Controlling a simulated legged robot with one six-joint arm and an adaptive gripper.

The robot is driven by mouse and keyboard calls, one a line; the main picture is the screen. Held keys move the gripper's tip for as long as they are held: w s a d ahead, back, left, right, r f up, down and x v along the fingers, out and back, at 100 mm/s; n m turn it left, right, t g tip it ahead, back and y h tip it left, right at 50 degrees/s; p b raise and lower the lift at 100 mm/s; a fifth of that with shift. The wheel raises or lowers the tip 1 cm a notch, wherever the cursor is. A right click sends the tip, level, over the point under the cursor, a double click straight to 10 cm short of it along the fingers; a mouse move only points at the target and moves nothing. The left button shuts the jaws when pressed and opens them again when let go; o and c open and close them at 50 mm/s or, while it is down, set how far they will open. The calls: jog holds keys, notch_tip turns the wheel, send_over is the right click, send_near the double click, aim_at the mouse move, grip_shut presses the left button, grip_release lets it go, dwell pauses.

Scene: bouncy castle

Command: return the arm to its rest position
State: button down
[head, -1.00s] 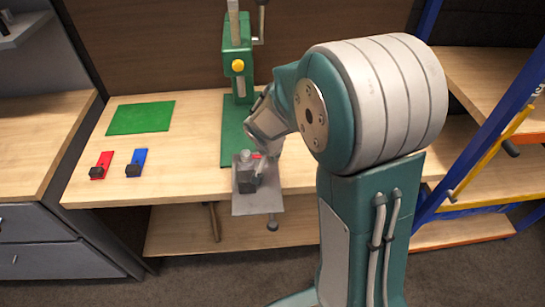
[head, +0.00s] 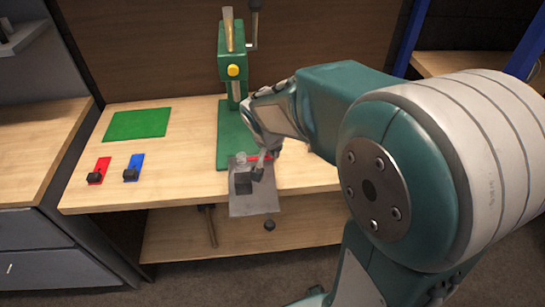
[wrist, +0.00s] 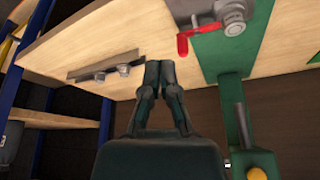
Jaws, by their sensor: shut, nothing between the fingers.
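My arm reaches in from the right in the head view, its large joint near the camera. My gripper (head: 260,172) is over the front edge of the workbench, just beside a small dark grey block-like fixture (head: 242,184) on a metal plate (head: 252,206). In the wrist view my gripper (wrist: 160,70) has its two fingertips together with nothing between them. A red handle (wrist: 198,40) and grey metal part (wrist: 234,14) show beyond it, apart from the fingers. Whether the gripper touches the fixture is unclear in the head view.
A green press (head: 232,65) stands behind my gripper on the workbench (head: 190,172). A green mat (head: 138,124), a red clamp-like piece (head: 98,170) and a blue one (head: 134,167) lie left. Blue shelf posts (head: 412,38) stand right. A bolted strip (wrist: 104,68) shows in the wrist view.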

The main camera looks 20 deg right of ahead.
jog(key=shift+s+r, duration=0.15)
jog(key=shift+r, duration=0.25)
jog(key=shift+d, duration=0.15)
jog(key=s+a+r+n+t+y, duration=0.1)
jog(key=s+a+r+n, duration=0.1)
jog(key=s, duration=0.7)
jog(key=s+a+r+n+t+y, duration=0.1)
jog(key=s+a+r+n, duration=0.1)
jog(key=s+r+n, duration=0.3)
jog(key=s+r, duration=0.2)
jog(key=s, duration=0.2)
jog(key=shift+s+a+y, duration=0.25)
jog(key=shift+y, duration=0.05)
